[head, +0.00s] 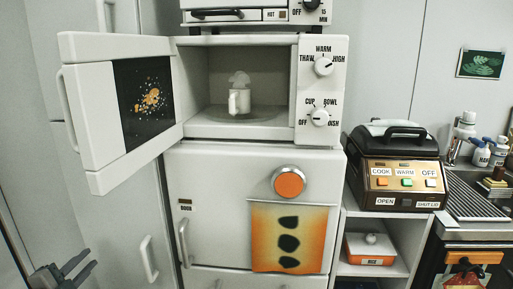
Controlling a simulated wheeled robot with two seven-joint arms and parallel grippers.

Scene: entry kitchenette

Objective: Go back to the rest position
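My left gripper (77,272) is low at the left edge of the head view, in front of the cabinets. Its dark fingers are spread apart with nothing visible between them. It is well below the open microwave door and apart from it. My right gripper is not in the picture. The microwave (320,135) stands on the white fridge with its door (105,160) swung wide open to the left. A white mug (239,102) stands upright inside, with a pale steam-like puff above it.
The fridge (225,170) has a handle at left, an orange round knob and an orange picture. A cooker with labelled buttons (400,183) stands right on a shelf unit, above a red-and-white box (375,255). A sink with a tap (464,130) is far right. The open door juts into the room.

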